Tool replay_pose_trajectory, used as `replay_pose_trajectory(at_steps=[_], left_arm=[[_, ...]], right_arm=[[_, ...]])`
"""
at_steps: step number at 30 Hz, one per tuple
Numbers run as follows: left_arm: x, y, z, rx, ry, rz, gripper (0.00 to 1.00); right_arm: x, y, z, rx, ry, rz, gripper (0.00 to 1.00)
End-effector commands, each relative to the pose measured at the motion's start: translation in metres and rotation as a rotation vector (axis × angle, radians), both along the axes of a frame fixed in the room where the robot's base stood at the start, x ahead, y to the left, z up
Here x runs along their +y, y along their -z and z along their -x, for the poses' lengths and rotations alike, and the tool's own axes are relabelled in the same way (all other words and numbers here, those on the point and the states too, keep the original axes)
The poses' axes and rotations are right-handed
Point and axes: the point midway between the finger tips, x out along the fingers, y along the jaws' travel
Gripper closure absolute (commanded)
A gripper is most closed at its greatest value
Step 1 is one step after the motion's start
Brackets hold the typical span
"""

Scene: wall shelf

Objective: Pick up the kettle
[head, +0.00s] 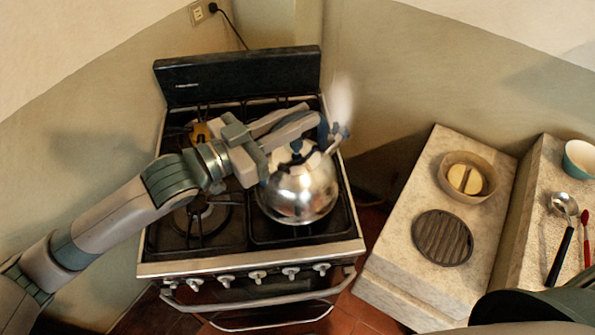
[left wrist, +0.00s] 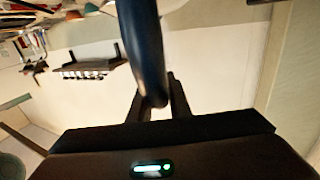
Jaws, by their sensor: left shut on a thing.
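A shiny round metal kettle (head: 300,192) with a dark blue handle is over the front right part of the stove (head: 250,262). Its spout points up and right, with pale steam above it. My left gripper (head: 312,118) reaches in from the left above the kettle and is shut on its handle. In the left wrist view the dark blue handle (left wrist: 145,50) runs between the two fingers. The gripper hides part of the handle and the kettle's top. I cannot tell whether the kettle's base touches the grate. My right gripper is not in view.
A stone counter (head: 395,270) on the right holds a bowl (head: 468,178) and a round dark grille (head: 442,237). Further right lie a ladle (head: 563,232), a red spoon (head: 585,238) and a teal bowl (head: 580,160). The stove's black back panel (head: 237,75) stands behind.

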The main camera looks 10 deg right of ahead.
Motion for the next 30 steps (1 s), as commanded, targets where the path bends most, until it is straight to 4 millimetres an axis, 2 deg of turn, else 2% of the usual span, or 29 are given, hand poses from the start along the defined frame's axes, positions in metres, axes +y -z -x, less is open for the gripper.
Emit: replay_pose_trajectory(at_steps=[30], left_arm=[[-0.0002, -0.005, 0.0003, -0.006, 0.002, 0.006, 1.0]], right_arm=[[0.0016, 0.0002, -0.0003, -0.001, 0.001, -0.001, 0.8]])
